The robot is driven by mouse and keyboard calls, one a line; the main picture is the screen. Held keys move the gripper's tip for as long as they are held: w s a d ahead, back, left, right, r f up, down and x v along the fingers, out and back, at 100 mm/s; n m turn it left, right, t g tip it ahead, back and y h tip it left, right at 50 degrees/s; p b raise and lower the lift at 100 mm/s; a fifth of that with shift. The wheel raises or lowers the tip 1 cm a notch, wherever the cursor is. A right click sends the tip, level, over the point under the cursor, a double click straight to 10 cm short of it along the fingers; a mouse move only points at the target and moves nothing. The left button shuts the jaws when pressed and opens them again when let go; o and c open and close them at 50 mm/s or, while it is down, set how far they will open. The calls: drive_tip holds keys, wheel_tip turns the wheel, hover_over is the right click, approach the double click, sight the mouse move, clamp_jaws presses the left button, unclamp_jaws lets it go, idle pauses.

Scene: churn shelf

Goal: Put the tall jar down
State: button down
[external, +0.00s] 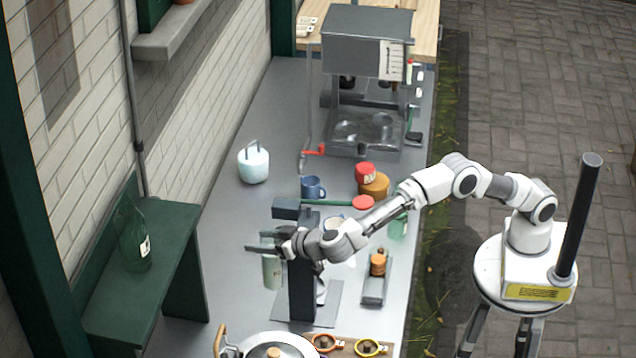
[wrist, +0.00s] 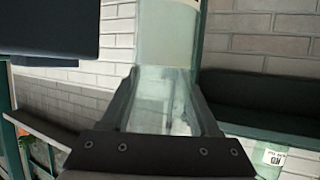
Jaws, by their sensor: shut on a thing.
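The tall jar (external: 272,272) is pale green glass, left of the dark upright stand on the grey counter. My gripper (external: 270,247) is shut on it near its upper part. In the wrist view the jar (wrist: 163,45) stands between the two fingers (wrist: 165,105), with a pale label or band on its glass. It looks roughly upright. I cannot tell whether its base touches the counter.
The dark stand (external: 301,285) is close on the jar's right. A green shelf (external: 165,265) with a green bottle (external: 134,240) is to the left. A white lidded pot (external: 254,164) and blue mug (external: 312,187) stand behind. Bare counter (external: 235,240) lies left of the jar.

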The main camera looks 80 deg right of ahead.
wheel_tip(320, 180, down, 18)
drive_tip(key=b, duration=0.1)
idle(0.4)
drive_tip(key=shift+c, duration=2)
unclamp_jaws()
drive_tip(key=shift+s+f, duration=0.1)
drive_tip(key=shift+f, duration=0.05)
drive_tip(key=v, duration=1.2)
drive_tip(key=shift+a, duration=0.1)
